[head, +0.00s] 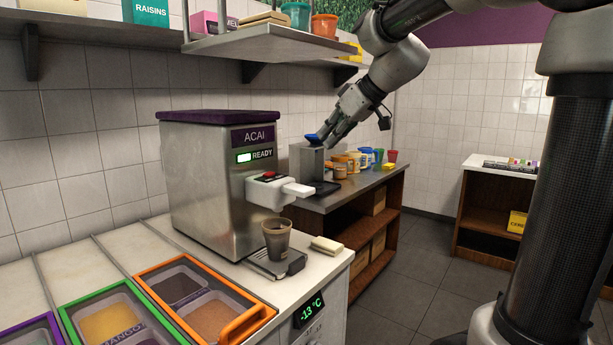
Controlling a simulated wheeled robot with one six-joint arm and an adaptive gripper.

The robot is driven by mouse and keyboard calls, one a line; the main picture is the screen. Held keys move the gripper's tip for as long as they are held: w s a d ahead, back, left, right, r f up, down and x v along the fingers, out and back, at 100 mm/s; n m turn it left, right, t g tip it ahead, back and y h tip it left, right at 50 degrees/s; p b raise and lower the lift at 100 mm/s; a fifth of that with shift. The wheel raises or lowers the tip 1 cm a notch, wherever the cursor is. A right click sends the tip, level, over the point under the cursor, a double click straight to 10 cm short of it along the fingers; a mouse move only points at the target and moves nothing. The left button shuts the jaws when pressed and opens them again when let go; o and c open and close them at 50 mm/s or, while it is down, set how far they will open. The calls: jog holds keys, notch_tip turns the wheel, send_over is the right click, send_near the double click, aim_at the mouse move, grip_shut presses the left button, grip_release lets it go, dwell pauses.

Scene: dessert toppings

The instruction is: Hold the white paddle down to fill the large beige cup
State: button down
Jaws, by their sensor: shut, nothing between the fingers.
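The white paddle (298,189) sticks out from the front of the steel ACAI machine (210,190), whose display reads READY. A tall grey-brown cup (276,243), likely the large beige cup, stands upright below the white outlet housing on a dark drip stand (277,264). Its contents cannot be made out. My gripper (327,139) is shut and empty, pointing down and left. It is above and to the right of the paddle and clear of it. In the picture it overlaps a blue item on a steel dispenser behind; contact cannot be told.
A folded cloth (327,245) lies right of the cup. Topping bins (205,308) fill the front counter. A steel shelf (270,44) with tubs hangs above. A side counter (355,185) holds a steel dispenser (307,160) and several jars and cups. Open floor lies right.

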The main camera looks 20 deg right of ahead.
dwell(0.3)
send_over(311, 190)
jog(key=f, duration=0.4)
jog(key=w+a+f, duration=0.1)
jog(key=f, duration=0.2)
jog(key=shift+f, duration=0.1)
notch_tip(311, 190, down, 3)
jog(key=shift+f, duration=0.5)
jog(key=shift+s+d+f, duration=0.25)
jog(key=shift+f, duration=0.2)
jog(key=shift+s+d+f, duration=0.1)
jog(key=shift+s+f, duration=0.05)
jog(key=shift+f, duration=0.15)
jog(key=shift+s+d+f, duration=0.1)
jog(key=shift+s+f, duration=0.05)
jog(key=shift+f, duration=0.4)
jog(key=shift+s+d+f, duration=0.1)
jog(key=shift+f, duration=0.4)
dwell(0.5)
